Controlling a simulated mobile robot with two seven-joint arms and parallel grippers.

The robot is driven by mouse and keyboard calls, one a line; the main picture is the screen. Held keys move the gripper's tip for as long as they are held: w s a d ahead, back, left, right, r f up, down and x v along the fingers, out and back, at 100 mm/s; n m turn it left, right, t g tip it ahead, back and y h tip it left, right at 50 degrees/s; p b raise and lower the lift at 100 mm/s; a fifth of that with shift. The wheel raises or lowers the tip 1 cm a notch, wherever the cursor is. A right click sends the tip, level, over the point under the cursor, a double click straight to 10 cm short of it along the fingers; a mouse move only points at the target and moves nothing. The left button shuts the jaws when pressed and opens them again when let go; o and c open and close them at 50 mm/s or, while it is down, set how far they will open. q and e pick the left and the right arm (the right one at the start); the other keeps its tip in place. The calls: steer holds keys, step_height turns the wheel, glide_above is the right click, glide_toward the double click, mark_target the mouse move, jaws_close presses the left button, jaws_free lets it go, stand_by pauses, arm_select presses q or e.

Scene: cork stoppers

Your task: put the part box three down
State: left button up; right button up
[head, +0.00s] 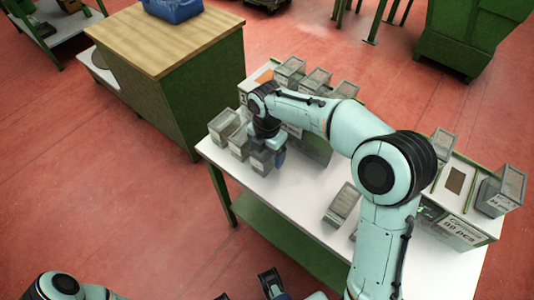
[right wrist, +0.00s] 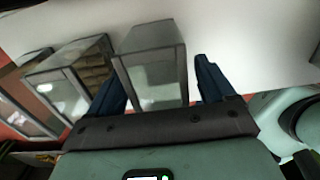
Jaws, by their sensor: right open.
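A grey clear-sided part box (head: 261,163) stands on the white table at the end of a short row, under my right gripper (head: 268,146). In the right wrist view the box (right wrist: 152,65) sits between the two blue fingers of my right gripper (right wrist: 160,88). The fingers are open, with a visible gap on the right side. I cannot read which box is number three. Dark parts that seem to be my left gripper (head: 272,284) show at the bottom edge of the head view; their opening is unclear.
Two more boxes (head: 226,124) stand in the row; one with brown contents (right wrist: 85,65) is close beside. Other boxes stand at the back (head: 290,72), mid-table (head: 342,204) and at the right (head: 503,191). The table's front left (head: 290,185) is clear.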

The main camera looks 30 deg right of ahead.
step_height(320, 180, up, 11)
steer(key=shift+p, duration=1.05)
